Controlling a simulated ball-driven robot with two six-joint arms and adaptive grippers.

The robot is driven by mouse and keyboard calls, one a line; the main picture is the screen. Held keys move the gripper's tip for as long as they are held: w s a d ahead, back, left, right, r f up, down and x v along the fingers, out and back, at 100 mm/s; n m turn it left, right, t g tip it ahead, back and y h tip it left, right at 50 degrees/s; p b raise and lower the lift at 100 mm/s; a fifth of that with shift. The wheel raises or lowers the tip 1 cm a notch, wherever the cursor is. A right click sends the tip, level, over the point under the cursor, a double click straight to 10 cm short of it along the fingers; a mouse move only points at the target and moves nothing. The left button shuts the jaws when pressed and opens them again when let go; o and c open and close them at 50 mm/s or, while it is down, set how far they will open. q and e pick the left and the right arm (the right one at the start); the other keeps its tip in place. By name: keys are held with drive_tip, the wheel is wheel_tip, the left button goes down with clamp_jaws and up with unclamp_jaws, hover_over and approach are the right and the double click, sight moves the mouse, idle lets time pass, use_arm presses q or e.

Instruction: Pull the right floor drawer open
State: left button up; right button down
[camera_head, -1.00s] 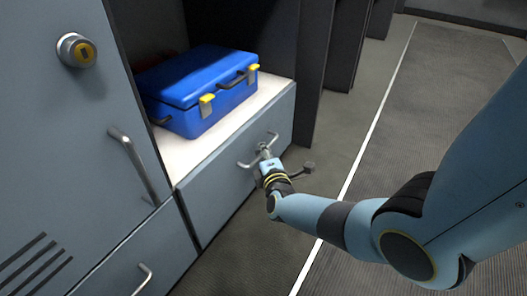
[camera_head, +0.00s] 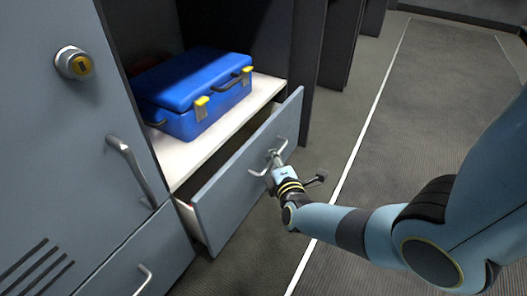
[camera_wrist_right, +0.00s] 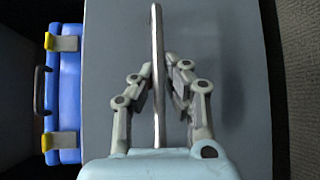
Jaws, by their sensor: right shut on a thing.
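The right floor drawer (camera_head: 231,198) has a grey front and stands partly open, with a dark gap between its front and the white shelf. Its bar handle (camera_head: 262,168) is on the front, and it shows upright in the right wrist view (camera_wrist_right: 158,60). My right gripper (camera_head: 276,160) is at the handle. In the right wrist view its two fingers (camera_wrist_right: 159,90) lie on either side of the bar, shut on it. The drawer's inside is mostly hidden. My left gripper is not in view.
A blue case (camera_head: 193,92) with yellow latches sits on the white shelf (camera_head: 180,158) above the drawer. A locker door (camera_head: 60,120) with a lock and a handle is at left. Another drawer (camera_head: 150,260) is below it. The floor aisle at right is clear.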

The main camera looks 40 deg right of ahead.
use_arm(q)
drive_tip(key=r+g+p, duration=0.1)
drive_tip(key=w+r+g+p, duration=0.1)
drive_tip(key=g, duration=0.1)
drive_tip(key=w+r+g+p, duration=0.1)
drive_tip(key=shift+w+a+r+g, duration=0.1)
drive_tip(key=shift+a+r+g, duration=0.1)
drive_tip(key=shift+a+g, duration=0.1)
use_arm(e)
drive_tip(key=s+d, duration=0.4)
drive_tip(key=s, duration=0.7)
drive_tip(key=s+d, duration=0.5)
drive_tip(key=s, duration=0.5)
drive_tip(key=shift+s+r, duration=0.15)
drive_tip(key=shift+s, duration=0.25)
drive_tip(key=c, duration=1.4)
unclamp_jaws()
drive_tip(key=v, duration=1.2)
